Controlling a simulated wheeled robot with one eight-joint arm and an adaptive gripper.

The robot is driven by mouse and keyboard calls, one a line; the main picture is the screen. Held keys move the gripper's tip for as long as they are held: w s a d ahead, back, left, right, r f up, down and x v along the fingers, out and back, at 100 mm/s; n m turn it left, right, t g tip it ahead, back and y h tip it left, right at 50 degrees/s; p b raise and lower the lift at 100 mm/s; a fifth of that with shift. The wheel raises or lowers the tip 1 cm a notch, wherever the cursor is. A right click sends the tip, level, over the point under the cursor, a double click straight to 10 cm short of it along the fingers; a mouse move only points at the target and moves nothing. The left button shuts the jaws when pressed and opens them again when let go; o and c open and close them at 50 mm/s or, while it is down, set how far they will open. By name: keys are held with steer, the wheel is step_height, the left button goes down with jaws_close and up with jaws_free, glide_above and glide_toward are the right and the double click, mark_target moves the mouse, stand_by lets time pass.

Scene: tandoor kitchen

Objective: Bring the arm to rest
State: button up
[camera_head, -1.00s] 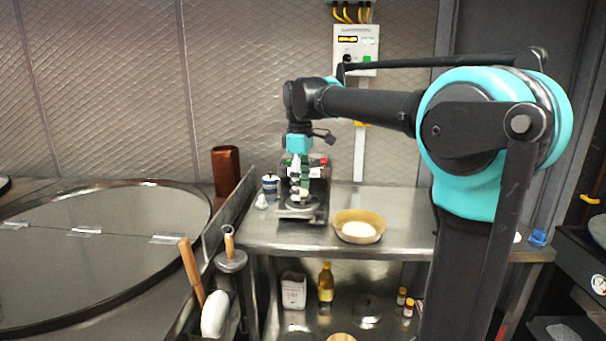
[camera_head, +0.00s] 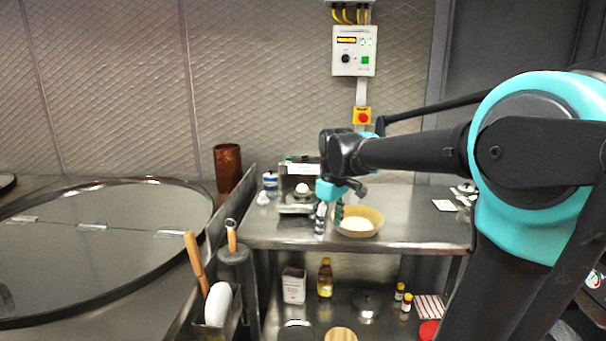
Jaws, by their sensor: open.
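My gripper (camera_head: 329,226) hangs pointing down at the end of my arm, over the front part of the steel table (camera_head: 285,233). Its two fingers are apart and I see nothing between them. In the picture it overlaps the left side of a tan bowl (camera_head: 369,215) with white contents; I cannot tell whether it touches the bowl. My arm reaches in from the right, its forearm roughly level. A scale (camera_head: 297,207) with a small pale round thing (camera_head: 302,188) on it stands behind and left of the gripper.
A blue-and-white jar (camera_head: 270,182) and a brown cylinder (camera_head: 228,168) stand left of the scale. The large round lid (camera_head: 110,240) lies at left, with wooden-handled tools (camera_head: 195,262) near it. Bottles (camera_head: 325,278) are on the lower shelf. A control box (camera_head: 354,52) is on the wall.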

steer(key=s+d+f+m+t, duration=0.1)
steer(key=s+d+f+m, duration=0.3)
steer(key=s+d+f, duration=0.2)
steer(key=s+d+f+m+t, duration=0.1)
steer(key=s+d+f+m, duration=0.4)
steer(key=s+f, duration=0.5)
step_height(320, 180, down, 3)
steer(key=shift+s+d+f+m+t, duration=0.15)
steer(key=shift+s+d+m+t, duration=0.15)
steer(key=shift+d+t, duration=0.1)
